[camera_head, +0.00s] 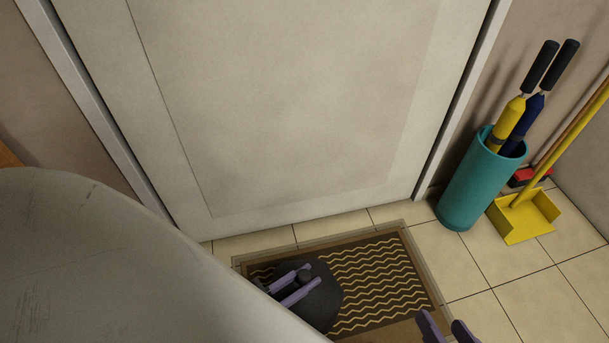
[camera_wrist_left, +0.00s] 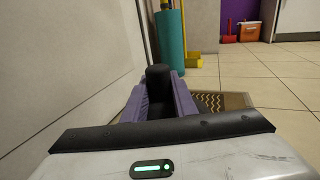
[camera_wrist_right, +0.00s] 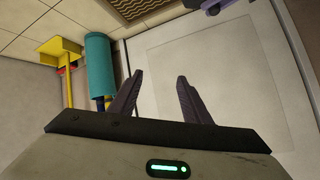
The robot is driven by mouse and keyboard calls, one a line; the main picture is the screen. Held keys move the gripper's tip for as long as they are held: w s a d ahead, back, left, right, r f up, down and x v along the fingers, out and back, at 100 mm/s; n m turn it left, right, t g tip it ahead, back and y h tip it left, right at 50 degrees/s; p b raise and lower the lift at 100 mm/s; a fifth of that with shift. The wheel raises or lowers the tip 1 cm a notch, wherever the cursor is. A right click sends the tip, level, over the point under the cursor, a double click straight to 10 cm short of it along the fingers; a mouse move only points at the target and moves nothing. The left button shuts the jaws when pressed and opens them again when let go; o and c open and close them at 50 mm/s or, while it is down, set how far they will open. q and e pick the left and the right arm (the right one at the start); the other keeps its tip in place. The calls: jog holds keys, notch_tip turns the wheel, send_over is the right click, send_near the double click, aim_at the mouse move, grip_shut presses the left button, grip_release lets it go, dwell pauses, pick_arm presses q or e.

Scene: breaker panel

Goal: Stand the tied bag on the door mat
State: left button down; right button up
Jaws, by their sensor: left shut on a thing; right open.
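The dark grey tied bag (camera_head: 325,302) is over the left part of the door mat (camera_head: 385,275), which is brown with yellow wavy lines. I cannot tell whether the bag's base touches the mat. My left gripper (camera_head: 293,284) is shut on the bag's dark neck; the knot (camera_wrist_left: 158,73) stands up between its fingers in the left wrist view. My large pale arm link hides part of the left side. My right gripper (camera_head: 448,328) is open and empty, near the mat's front right corner; its spread fingers (camera_wrist_right: 158,95) show in the right wrist view.
A closed pale door (camera_head: 290,100) stands behind the mat. A teal umbrella stand (camera_head: 470,190) with a yellow and a navy umbrella is to the right, beside a yellow dustpan (camera_head: 522,218). The tiled floor (camera_head: 490,310) right of the mat is clear.

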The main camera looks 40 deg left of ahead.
pick_arm(q)
jog(key=shift+w+f, duration=0.1)
jog(key=shift+f, duration=0.45)
jog(key=c, duration=1.4)
grip_release()
jog(key=shift+c, duration=0.2)
